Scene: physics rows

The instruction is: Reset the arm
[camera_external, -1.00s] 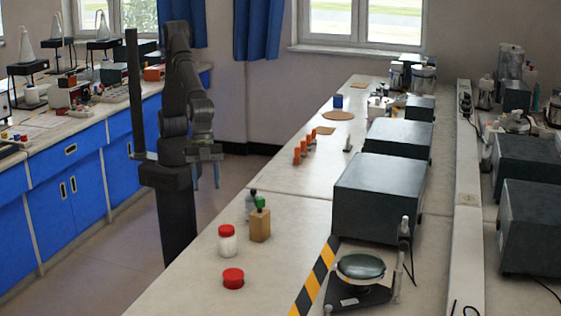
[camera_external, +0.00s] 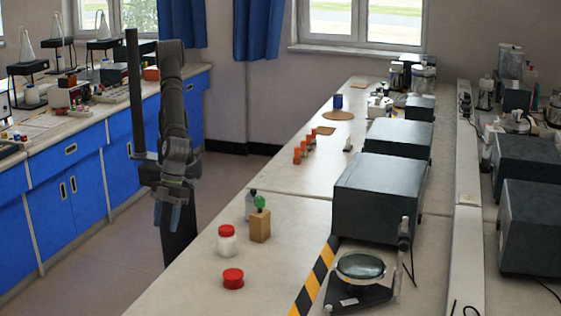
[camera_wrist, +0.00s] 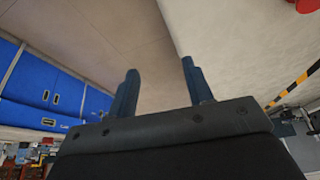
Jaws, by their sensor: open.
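My gripper (camera_external: 168,216) hangs in front of my dark column in the external view, its blue fingers pointing down. It is left of the bench's edge, over the floor side, and touches nothing. In the wrist view my gripper (camera_wrist: 158,90) shows its two blue fingers spread apart with nothing between them. Bare floor and the pale bench top lie beyond the fingers. My arm is folded close to the column.
Dark boxes (camera_external: 378,200) stand further right. Blue cabinets (camera_external: 85,190) line the left.

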